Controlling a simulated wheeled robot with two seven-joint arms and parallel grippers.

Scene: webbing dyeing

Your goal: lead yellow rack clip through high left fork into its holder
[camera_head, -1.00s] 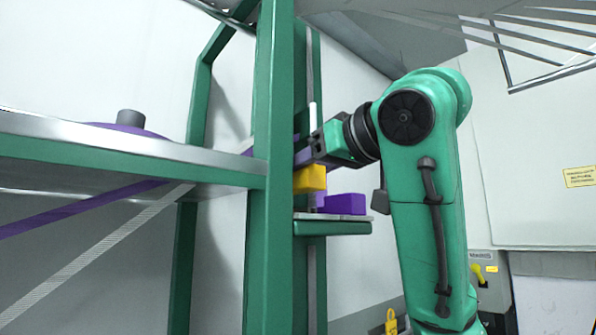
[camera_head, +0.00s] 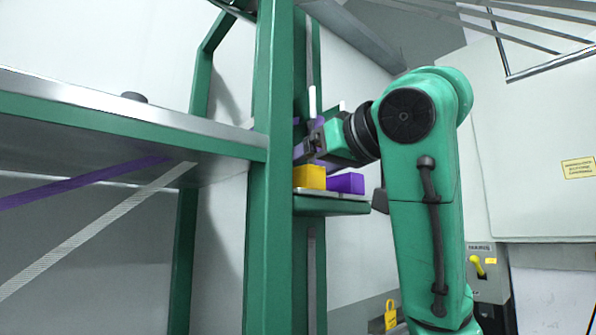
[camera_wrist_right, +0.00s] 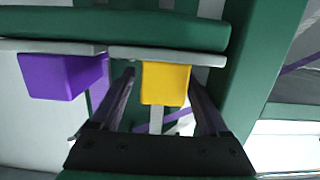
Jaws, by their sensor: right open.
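The yellow rack clip (camera_head: 309,177) is a block standing on a small green shelf (camera_head: 335,206) with a pale top, just right of the green upright. A purple block (camera_head: 346,183) sits right beside it. My right gripper (camera_head: 307,151) is just above the yellow clip. In the right wrist view, its fingers (camera_wrist_right: 163,98) are spread on either side of the yellow clip (camera_wrist_right: 166,84), with gaps showing. A pale strip runs from the clip between the fingers. I cannot pick out the high left fork for certain. My left gripper is out of view.
A green upright (camera_head: 270,170) stands close left of my right gripper. A long metal-topped table (camera_head: 190,128) runs left of it, with a purple strap (camera_head: 80,183) and a pale webbing strap (camera_head: 100,228) slanting below. Wall panels are at the right.

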